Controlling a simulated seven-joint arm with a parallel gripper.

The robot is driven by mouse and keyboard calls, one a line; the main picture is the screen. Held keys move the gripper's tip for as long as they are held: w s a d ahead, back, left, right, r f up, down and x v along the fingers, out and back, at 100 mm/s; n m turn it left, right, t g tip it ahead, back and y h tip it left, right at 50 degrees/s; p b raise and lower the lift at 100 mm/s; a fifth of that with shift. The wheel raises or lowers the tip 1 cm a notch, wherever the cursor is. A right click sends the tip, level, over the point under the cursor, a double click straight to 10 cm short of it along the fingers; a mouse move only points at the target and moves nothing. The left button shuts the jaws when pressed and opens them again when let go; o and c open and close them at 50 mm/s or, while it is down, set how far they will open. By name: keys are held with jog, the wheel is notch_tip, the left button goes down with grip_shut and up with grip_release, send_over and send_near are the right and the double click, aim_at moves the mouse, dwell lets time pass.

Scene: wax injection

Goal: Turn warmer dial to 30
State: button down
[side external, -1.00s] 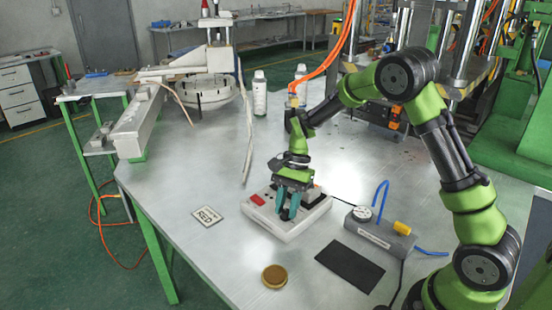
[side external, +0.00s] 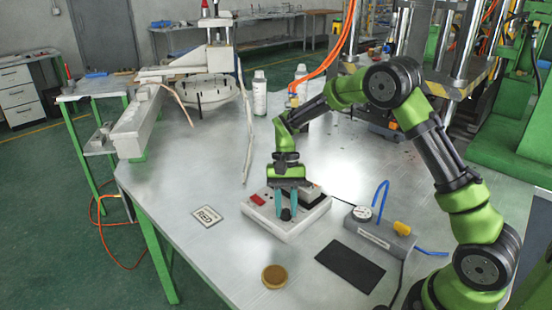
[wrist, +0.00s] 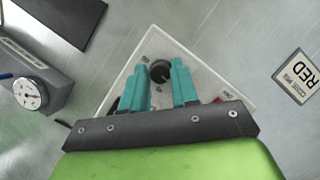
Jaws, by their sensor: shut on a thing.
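The warmer (side external: 290,232) is a white box on the metal table, with a red patch on its top left and a dark block at its back right. Its black dial (side external: 286,214) is on top near the front; in the wrist view the dial (wrist: 160,72) shows between the teal fingertips. My gripper (side external: 287,213) points down over the warmer, its fingers shut on the dial from both sides. The wrist view shows my gripper (wrist: 162,72) from above. A thin pale mark shows on the dial, but any numbers around it are too small to read.
A white card reading RED (side external: 208,216) lies left of the warmer. A round brown-gold disc (side external: 274,276) and a black mat (side external: 349,266) lie in front. A grey block with a gauge and blue tube (side external: 380,238) stands to the right. Bottles (side external: 259,94) stand behind.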

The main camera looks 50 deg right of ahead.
jog(key=c, duration=0.9)
grip_release()
jog(key=v, duration=1.7)
jog(key=shift+d+f, duration=0.15)
jog(key=s+a+r+n+t, duration=0.1)
jog(key=s+a+t, duration=0.1)
jog(key=s, duration=0.5)
jog(key=s+a+r+n+t, duration=0.1)
jog(key=s+a+n+t, duration=0.1)
jog(key=s+t, duration=0.3)
jog(key=s+a+r+n+t+h, duration=0.1)
jog(key=s+a+r+t, duration=0.1)
jog(key=s, duration=0.9)
jog(key=shift+a+n+t, duration=0.4)
jog(key=shift+t, duration=0.3)
